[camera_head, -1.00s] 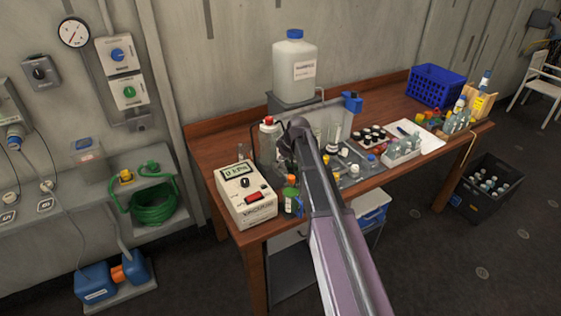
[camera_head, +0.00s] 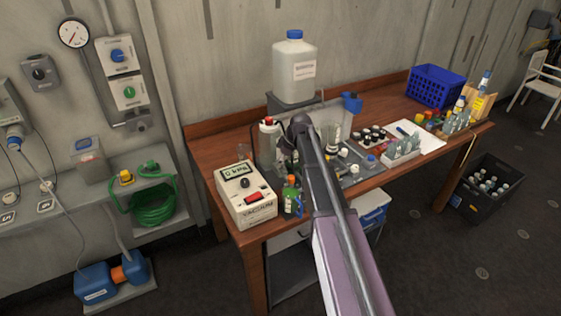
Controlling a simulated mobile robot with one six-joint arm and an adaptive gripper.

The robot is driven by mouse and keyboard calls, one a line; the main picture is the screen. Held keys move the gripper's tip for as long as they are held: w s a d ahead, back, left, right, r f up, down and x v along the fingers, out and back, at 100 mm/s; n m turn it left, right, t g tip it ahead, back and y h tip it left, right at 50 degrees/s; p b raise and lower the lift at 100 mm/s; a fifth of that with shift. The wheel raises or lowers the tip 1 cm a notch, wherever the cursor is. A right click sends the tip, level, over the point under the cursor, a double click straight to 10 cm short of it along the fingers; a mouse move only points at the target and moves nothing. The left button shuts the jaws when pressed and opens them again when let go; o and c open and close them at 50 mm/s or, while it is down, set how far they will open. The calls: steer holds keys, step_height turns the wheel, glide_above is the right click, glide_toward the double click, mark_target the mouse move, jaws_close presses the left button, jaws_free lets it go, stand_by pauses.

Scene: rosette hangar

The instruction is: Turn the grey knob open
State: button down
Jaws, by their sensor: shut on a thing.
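My arm reaches over the wooden bench from the bottom of the head view and ends in a dark wrist among the glassware. The arm and wrist hide my gripper's fingers and whatever is between them. I cannot make out a knob at the arm's end. On the wall at the left, a small grey box carries a dark knob (camera_head: 38,74), well away from my arm. A white vacuum box (camera_head: 246,200) on the bench has a small dark knob (camera_head: 244,184), a display and a red switch, left of my arm.
A white jug with a blue cap (camera_head: 295,68) stands behind the arm's end. A red-capped bottle (camera_head: 267,142) and small bottles (camera_head: 291,198) crowd close to the arm. A vial rack (camera_head: 404,150) and a blue basket (camera_head: 436,86) stand farther right. The bench's back right is clearer.

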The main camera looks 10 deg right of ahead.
steer(key=shift+c, duration=1.5)
jaws_free()
steer(key=shift+m, duration=0.5)
steer(key=m+t+h, duration=0.1)
steer(key=m, duration=0.1)
steer(key=shift+s+m, duration=0.1)
steer(key=shift+m, duration=0.3)
steer(key=shift+p+v, duration=0.85)
steer(key=shift+p, duration=0.05)
steer(key=p+v, duration=1.1)
steer(key=v, duration=0.1)
steer(key=shift+s+a, duration=0.1)
steer(key=shift+s, duration=0.05)
